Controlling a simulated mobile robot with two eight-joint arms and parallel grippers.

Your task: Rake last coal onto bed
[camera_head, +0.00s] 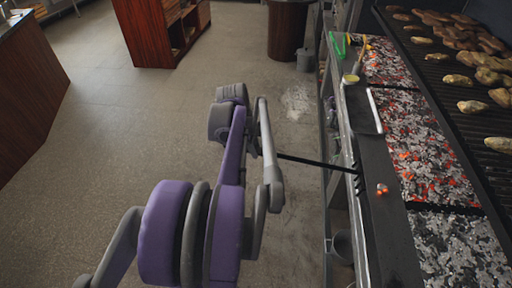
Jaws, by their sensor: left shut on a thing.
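My left gripper (268,152), partly hidden by my own arm, is shut on the dark handle of a rake (315,162). The handle runs right, over the grill's front edge. The rake's toothed head (357,181) is over the dark front ledge (378,228). A small glowing orange coal (382,190) lies on this ledge, just right of the rake head, with a small gap between them. The coal bed (425,150), grey and black with glowing orange patches, lies right of the ledge. My right gripper is not in view.
Food pieces (473,106) lie on the dark grate at the right. A pale-edged flat tool (374,110), a yellowish cup (350,79) and a green item (338,44) are farther up the ledge. Open floor (130,120) lies left of the grill.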

